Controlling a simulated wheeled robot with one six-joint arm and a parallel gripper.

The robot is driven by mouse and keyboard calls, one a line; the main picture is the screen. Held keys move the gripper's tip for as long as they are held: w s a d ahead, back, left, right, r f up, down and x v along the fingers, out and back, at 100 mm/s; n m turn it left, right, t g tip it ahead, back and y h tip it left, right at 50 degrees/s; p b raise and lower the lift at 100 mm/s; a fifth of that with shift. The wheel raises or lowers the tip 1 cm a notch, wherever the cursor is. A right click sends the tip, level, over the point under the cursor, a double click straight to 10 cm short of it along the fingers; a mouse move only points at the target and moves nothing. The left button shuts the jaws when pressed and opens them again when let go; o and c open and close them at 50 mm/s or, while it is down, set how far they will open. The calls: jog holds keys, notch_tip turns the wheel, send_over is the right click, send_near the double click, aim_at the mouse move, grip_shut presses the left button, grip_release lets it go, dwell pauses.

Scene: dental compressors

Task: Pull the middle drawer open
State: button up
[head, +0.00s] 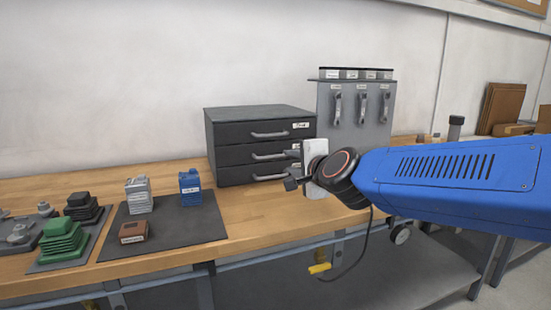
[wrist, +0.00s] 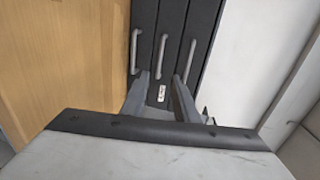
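A dark grey cabinet (head: 211,150) with three stacked drawers stands on the wooden bench, all drawers looking shut. The middle drawer (head: 236,157) has a grey bar handle (head: 268,157). In the wrist view the drawers appear turned on their side, and the middle handle (wrist: 161,55) lies between the other two. My gripper (head: 290,169) is in front of the cabinet's right part. In the wrist view my gripper (wrist: 162,78) is open, its fingers apart and pointing at the middle drawer, with a white label showing between them. The handle is not visibly gripped.
A grey tool rack (head: 351,110) with hanging tools stands right of the cabinet. The bench (head: 250,208) in front of the cabinet is clear.

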aim_at(274, 156)
jog(key=x, duration=1.4)
jog(key=shift+c, duration=0.7)
grip_shut()
